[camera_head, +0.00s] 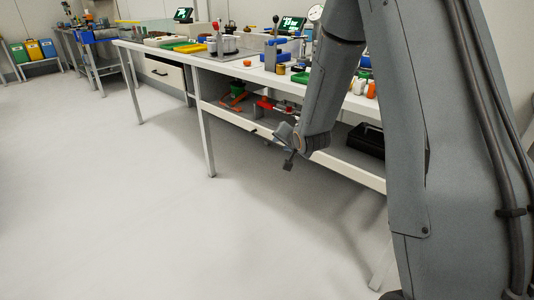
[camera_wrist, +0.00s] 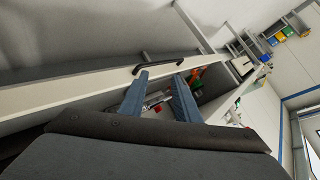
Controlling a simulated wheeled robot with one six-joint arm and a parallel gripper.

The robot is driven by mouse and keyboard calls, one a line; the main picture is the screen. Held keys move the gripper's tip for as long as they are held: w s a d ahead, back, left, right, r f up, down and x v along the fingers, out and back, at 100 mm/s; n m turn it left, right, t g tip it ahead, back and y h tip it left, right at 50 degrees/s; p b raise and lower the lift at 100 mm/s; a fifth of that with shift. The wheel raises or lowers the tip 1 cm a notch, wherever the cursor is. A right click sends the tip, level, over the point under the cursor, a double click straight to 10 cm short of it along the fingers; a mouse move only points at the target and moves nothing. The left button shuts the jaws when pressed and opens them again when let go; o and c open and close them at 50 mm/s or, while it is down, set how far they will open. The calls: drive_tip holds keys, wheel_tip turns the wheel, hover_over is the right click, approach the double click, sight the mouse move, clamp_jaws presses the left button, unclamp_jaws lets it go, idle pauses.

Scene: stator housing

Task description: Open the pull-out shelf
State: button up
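The pull-out shelf has a long white front panel (camera_head: 232,117) below the workbench top, roughly in line with the bench edge. In the wrist view the panel (camera_wrist: 60,92) slants across the picture, with a black bar handle (camera_wrist: 158,65) on it. My gripper (camera_head: 282,149) is in front of the panel in the head view. In the wrist view my gripper (camera_wrist: 161,76) is open, its two blue-grey fingers pointing at the handle with nothing between them. The fingertips look close to the handle, but I cannot tell whether they touch it.
On the shelf are red tools (camera_head: 268,104), a green and orange item (camera_head: 236,90) and a black case (camera_head: 367,140). The bench top (camera_head: 255,70) carries many parts and trays. A bench leg (camera_head: 207,145) stands left of my gripper. The floor (camera_head: 120,210) in front is clear.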

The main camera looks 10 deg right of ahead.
sight(268, 141)
drive_tip(key=w+f+m+t+y+b, duration=0.45)
drive_tip(key=w+f+t+b, duration=0.25)
drive_tip(key=w+f+b, duration=0.35)
drive_tip(key=shift+m+h, duration=0.35)
drive_tip(key=shift+h, duration=0.1)
drive_tip(key=shift+d+b+x, duration=0.1)
drive_tip(key=shift+d+x, duration=0.1)
drive_tip(key=shift+x, duration=1.3)
drive_tip(key=shift+d+b+x, duration=0.15)
drive_tip(key=shift+x, duration=1.4)
drive_tip(key=shift+d+b+x, duration=0.1)
drive_tip(key=shift+d+x, duration=0.1)
drive_tip(key=shift+x, duration=1.3)
drive_tip(key=shift+w+f, duration=0.15)
clamp_jaws()
